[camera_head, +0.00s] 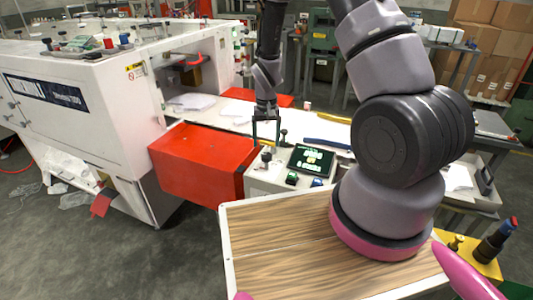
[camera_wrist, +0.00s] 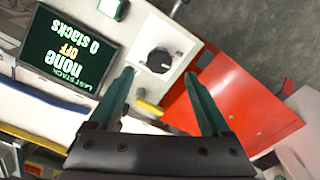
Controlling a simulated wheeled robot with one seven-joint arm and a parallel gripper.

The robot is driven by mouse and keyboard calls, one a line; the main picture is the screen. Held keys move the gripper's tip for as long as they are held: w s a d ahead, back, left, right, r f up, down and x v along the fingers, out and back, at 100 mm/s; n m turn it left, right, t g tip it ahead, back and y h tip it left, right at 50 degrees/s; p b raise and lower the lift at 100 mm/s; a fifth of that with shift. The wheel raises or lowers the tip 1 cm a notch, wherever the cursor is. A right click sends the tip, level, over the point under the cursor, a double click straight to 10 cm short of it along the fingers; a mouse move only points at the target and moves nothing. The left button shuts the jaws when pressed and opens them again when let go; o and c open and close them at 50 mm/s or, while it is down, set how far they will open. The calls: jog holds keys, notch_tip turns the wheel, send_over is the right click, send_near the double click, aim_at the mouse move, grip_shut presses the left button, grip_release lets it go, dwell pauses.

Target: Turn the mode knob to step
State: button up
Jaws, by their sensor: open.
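The mode knob (camera_wrist: 158,60) is a dark round knob with a pale dial ring on the light panel in the wrist view. The knob (camera_head: 265,157) looks small in the head view, just below my gripper. My gripper (camera_head: 266,143) hangs fingers down over the panel's left part, open and empty. In the wrist view my gripper (camera_wrist: 159,76) has its green fingertips on either side of the knob's near edge, apparently short of it. The dark screen (camera_wrist: 65,52), upside down there, reads "last stack none OFF 0 stacks". The knob's pointer setting is too small to read.
A red box-shaped cover (camera_head: 200,160) sits left of the panel (camera_head: 258,184). A green button (camera_head: 291,178) and a blue button (camera_head: 317,183) are on the panel. A wood-topped tray (camera_head: 285,250) lies in front. A large white machine (camera_head: 90,95) stands at left.

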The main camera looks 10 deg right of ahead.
aim_at(266, 155)
notch_tip(266, 155, down, 6)
dwell(0.4)
grip_shut()
jog(key=shift+m, duration=0.4)
jog(key=m, duration=0.5)
jog(key=shift+m, duration=0.3)
jog(key=m, duration=0.5)
jog(key=shift+a, duration=0.1)
jog(key=shift+m, duration=0.3)
